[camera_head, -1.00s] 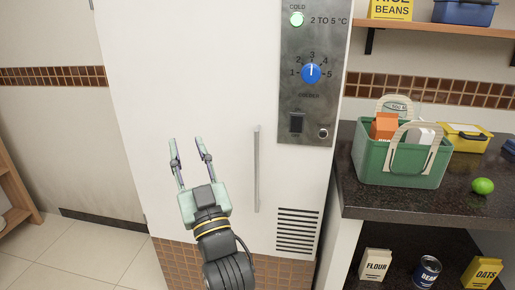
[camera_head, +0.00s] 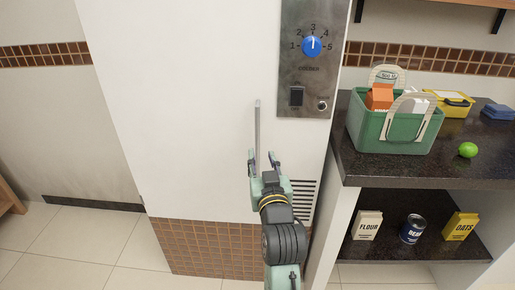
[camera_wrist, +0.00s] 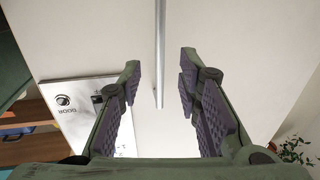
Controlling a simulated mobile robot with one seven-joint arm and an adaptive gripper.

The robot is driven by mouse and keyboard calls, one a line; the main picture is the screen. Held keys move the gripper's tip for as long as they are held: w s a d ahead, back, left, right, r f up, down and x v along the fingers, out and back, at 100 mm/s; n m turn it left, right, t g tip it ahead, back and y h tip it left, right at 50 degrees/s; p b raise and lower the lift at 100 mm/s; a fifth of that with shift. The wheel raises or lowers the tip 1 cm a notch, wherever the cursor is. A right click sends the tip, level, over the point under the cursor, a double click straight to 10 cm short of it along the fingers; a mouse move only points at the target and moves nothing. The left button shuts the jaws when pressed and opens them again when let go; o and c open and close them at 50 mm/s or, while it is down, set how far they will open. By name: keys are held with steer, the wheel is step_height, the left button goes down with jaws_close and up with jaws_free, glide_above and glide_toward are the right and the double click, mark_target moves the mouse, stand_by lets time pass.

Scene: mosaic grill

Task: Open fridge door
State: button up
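The white fridge door (camera_head: 180,110) fills the middle of the head view and looks shut. Its thin vertical metal handle (camera_head: 257,130) is on the right part of the door, left of the control panel. My gripper (camera_head: 263,156) is at the handle's lower end in the head view. In the wrist view, my gripper (camera_wrist: 158,90) is open, with a finger on either side. The handle (camera_wrist: 160,45) runs down from the top edge between the fingers, and its lower end shows there. I cannot tell whether the fingers touch it.
A control panel (camera_head: 308,60) with a blue dial is right of the handle, and a vent (camera_head: 303,200) is below it. A dark counter (camera_head: 400,165) at right holds a green basket (camera_head: 390,130) and a lime. A lower shelf holds flour, beans and oats.

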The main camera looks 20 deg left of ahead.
mark_target(258, 141)
steer(key=shift+w+a+f+b, duration=0.3)
steer(key=shift+w+b, duration=0.2)
steer(key=shift+b, duration=2.05)
steer(key=x, duration=0.2)
steer(key=p+x, duration=0.1)
steer(key=x, duration=0.1)
steer(key=r+p+x, duration=0.1)
steer(key=x, duration=0.2)
steer(key=shift+w+a, duration=0.2)
steer(key=shift+w, duration=0.35)
steer(key=shift+c, duration=0.2)
jaws_close()
